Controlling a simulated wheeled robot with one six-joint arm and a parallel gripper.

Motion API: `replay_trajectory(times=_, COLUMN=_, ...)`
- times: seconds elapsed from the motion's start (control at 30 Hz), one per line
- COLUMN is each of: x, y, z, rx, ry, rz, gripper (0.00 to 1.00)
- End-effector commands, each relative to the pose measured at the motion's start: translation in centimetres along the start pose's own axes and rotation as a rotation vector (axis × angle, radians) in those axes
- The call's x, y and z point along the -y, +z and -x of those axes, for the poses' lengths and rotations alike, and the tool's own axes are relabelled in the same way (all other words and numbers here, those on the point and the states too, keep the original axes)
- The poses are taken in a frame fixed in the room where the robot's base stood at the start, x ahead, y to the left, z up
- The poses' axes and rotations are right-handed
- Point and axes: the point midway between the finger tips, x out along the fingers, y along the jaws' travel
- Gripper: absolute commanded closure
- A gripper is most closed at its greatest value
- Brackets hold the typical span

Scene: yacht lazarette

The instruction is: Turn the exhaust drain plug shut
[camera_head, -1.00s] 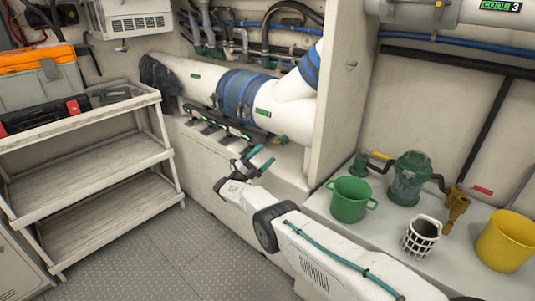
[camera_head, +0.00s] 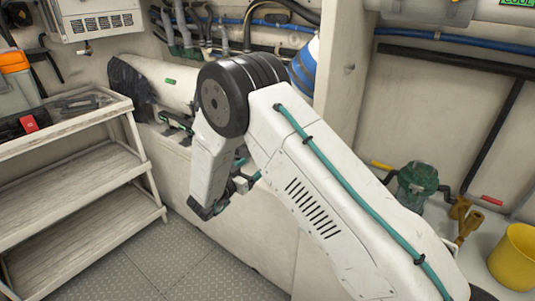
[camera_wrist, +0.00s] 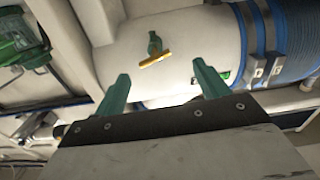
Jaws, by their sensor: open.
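In the wrist view, a small green fitting with a brass-yellow crossbar (camera_wrist: 154,54), which looks like the drain plug, sits on the white exhaust pipe (camera_wrist: 185,35). Its crossbar is slightly tilted. My gripper (camera_wrist: 158,78) is open and empty, its two green fingers pointing toward the pipe. The plug shows beyond the fingertips, between them and apart from them. In the head view my arm covers much of the pipe (camera_head: 165,82), and the plug cannot be seen there.
Blue hose with metal clamps (camera_wrist: 263,45) joins the pipe at right. A ledge (camera_head: 172,138) runs below the pipe. A shelf rack (camera_head: 85,175) stands left; a green strainer (camera_head: 417,182) and yellow bucket (camera_head: 515,255) stand right. The floor (camera_head: 150,260) between is clear.

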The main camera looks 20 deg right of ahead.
Motion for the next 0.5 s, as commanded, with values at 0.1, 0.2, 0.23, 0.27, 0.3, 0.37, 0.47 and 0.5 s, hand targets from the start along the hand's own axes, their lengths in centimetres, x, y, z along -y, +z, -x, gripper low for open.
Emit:
replay_trajectory(times=0.1, x=-1.1, y=0.0, z=-1.1, rx=0.010, ry=0.011, rz=0.021, gripper=0.27)
replay_trajectory(times=0.2, x=-1.6, y=0.1, z=-3.1, rx=0.011, ry=0.023, rz=0.021, gripper=0.27)
replay_trajectory(times=0.23, x=-1.8, y=0.1, z=-3.8, rx=0.011, ry=0.026, rz=0.021, gripper=0.27)
replay_trajectory(times=0.27, x=-1.9, y=0.1, z=-4.5, rx=0.010, ry=0.028, rz=0.021, gripper=0.27)
replay_trajectory(times=0.3, x=-2.0, y=0.1, z=-5.3, rx=0.011, ry=0.031, rz=0.020, gripper=0.27)
replay_trajectory(times=0.37, x=-2.1, y=0.1, z=-6.4, rx=0.010, ry=0.031, rz=0.020, gripper=0.27)
replay_trajectory(times=0.47, x=-2.2, y=0.2, z=-8.0, rx=0.011, ry=0.031, rz=0.019, gripper=0.27)
replay_trajectory(times=0.5, x=-2.2, y=0.2, z=-8.4, rx=0.010, ry=0.031, rz=0.019, gripper=0.27)
